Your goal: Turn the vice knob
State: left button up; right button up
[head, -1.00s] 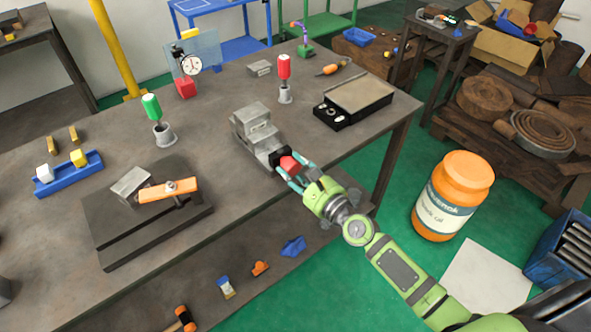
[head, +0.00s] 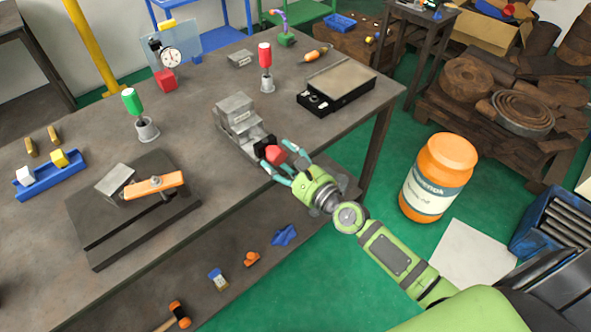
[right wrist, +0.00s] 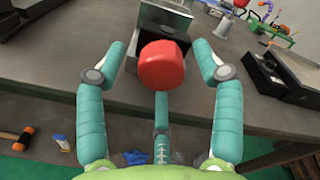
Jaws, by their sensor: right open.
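The grey metal vice (head: 238,118) stands near the front edge of the workbench. Its red knob (head: 275,155) sticks out toward the front edge on a black mount. My right gripper (head: 282,160) is open at the knob, with its teal fingers spread around it. In the right wrist view the red knob (right wrist: 162,66) lies between the open fingers (right wrist: 160,75), with gaps visible on both sides. Part of the vice (right wrist: 160,22) shows behind the knob. My left gripper is not in view.
On the workbench (head: 190,110) are a clamp plate with an orange bar (head: 153,185), a green-handled tool (head: 132,101), a red-handled tool (head: 265,56) and a black box (head: 340,88). A lower shelf (head: 235,250) holds small items. An orange jar (head: 438,178) stands right of my arm.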

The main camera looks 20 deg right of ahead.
jog(key=v, duration=1.1)
jog(key=shift+s, duration=0.2)
jog(key=shift+w+a+r, duration=0.1)
jog(key=shift+a, duration=0.05)
